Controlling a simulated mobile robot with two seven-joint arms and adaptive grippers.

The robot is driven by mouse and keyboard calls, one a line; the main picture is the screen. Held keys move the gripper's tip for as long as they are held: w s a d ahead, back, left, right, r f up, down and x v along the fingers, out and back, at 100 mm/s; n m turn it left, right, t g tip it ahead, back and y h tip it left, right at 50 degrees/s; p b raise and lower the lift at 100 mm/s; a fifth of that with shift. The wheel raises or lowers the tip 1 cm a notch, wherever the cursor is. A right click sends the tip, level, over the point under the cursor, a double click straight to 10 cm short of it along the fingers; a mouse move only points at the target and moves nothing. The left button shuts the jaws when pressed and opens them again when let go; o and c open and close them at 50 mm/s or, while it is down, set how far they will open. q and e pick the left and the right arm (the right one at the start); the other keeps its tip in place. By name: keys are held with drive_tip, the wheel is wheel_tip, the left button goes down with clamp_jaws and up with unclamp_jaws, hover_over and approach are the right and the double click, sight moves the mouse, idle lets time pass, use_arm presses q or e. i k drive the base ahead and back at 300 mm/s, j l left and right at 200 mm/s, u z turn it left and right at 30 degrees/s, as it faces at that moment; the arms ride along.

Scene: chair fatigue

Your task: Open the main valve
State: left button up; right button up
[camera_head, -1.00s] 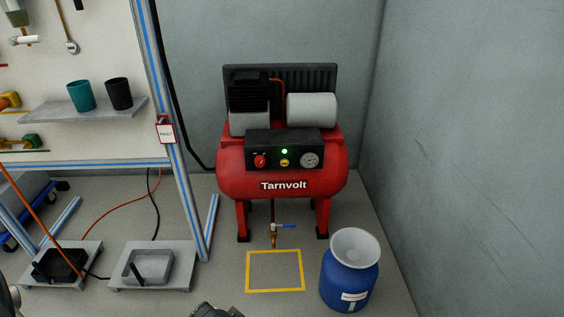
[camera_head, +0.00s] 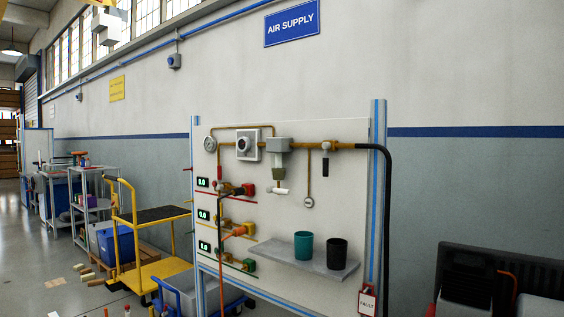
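A white panel (camera_head: 340,215) stands against the wall under a blue AIR SUPPLY sign (camera_head: 292,23). Brass piping (camera_head: 350,146) runs along its top and joins a black hose (camera_head: 386,200) at the right. On the pipe sit a square grey box with a round knob (camera_head: 244,146) and a grey filter unit (camera_head: 279,146). Neither gripper is in view.
A grey shelf (camera_head: 290,257) on the panel holds a teal cup (camera_head: 303,246) and a black cup (camera_head: 337,253). A FAULT tag (camera_head: 367,301) hangs at the panel's right post. The compressor (camera_head: 465,280) is at lower right, a yellow cart (camera_head: 150,214) at left.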

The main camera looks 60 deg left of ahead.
sight(326, 162)
drive_tip(key=k+u, duration=0.1)
drive_tip(key=u, duration=1.35)
